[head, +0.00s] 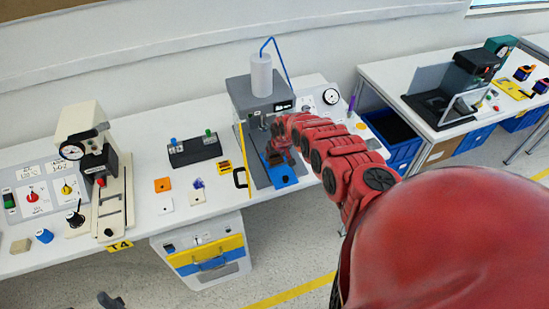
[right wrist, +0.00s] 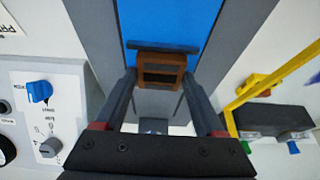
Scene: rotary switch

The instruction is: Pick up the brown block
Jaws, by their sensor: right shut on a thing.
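The brown block (right wrist: 161,70) is a small open frame with a dark bar along its far edge. It sits between the fingertips of my right gripper (right wrist: 160,82), which is shut on it, over a blue plate (right wrist: 170,24). In the head view the block (head: 275,159) shows small and dark at the near side of the grey machine, by the blue plate (head: 284,178). My right gripper (head: 279,147) there is partly hidden by my red arm. Dark tips at the bottom left edge may be my left gripper (head: 110,301); its jaws are unclear.
The grey machine (head: 252,95) with a white cylinder stands behind the block. A black switch box (head: 195,150) and a cream press (head: 90,140) stand to the left. Blue bins (head: 403,155) are at right.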

